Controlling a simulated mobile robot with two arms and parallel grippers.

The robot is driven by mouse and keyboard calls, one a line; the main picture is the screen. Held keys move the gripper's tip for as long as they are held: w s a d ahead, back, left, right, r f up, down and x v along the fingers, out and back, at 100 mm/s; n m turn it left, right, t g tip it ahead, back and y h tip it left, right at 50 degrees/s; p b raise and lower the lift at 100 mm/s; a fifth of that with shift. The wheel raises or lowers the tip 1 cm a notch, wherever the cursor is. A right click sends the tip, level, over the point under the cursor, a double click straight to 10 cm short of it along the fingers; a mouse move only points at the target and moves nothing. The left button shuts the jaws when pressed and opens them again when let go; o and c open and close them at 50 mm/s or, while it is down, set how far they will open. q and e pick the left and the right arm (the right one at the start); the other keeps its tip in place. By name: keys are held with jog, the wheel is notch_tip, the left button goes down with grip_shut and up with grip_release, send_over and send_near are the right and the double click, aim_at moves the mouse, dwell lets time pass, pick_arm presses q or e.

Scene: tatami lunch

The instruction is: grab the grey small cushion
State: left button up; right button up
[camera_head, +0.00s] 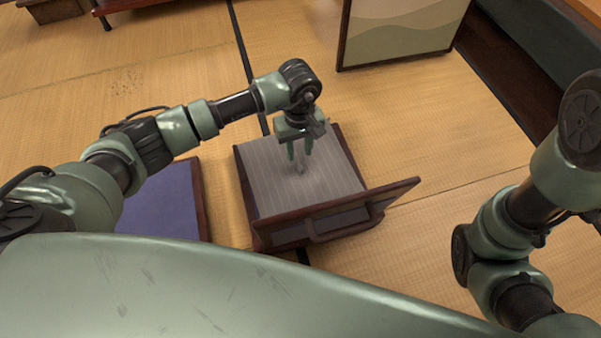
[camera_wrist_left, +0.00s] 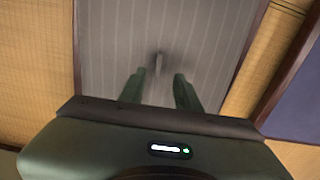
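The grey striped cushion (camera_head: 268,180) lies flat in a low dark-wood seat frame in the middle of the head view. It also fills much of the left wrist view (camera_wrist_left: 205,40). A small raised grey tab or fold (camera_wrist_left: 157,63) stands near its middle. My left gripper (camera_head: 300,155) points down over the cushion. Its two fingers are apart, on either side of the tab in the picture. I cannot tell whether they touch the cushion. The left gripper also shows in its wrist view (camera_wrist_left: 159,76). My right gripper is out of view; only its arm shows.
The seat's wooden backrest (camera_head: 350,208) rises on its near side. Another low seat with a purple cushion (camera_head: 160,205) stands just left of it. A framed panel (camera_head: 400,30) stands at the back. Tatami floor (camera_head: 450,120) lies bare to the right.

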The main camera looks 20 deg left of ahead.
aim_at(300, 165)
pick_arm(q)
notch_tip(300, 165, down, 2)
jog(key=shift+b, duration=0.4)
notch_tip(300, 165, down, 5)
jog(key=b, duration=0.4)
jog(key=shift+d+r+b, duration=0.1)
jog(key=shift+b, duration=0.25)
jog(key=shift+r, duration=0.1)
grip_shut()
jog(key=shift+w, duration=0.1)
dwell(0.4)
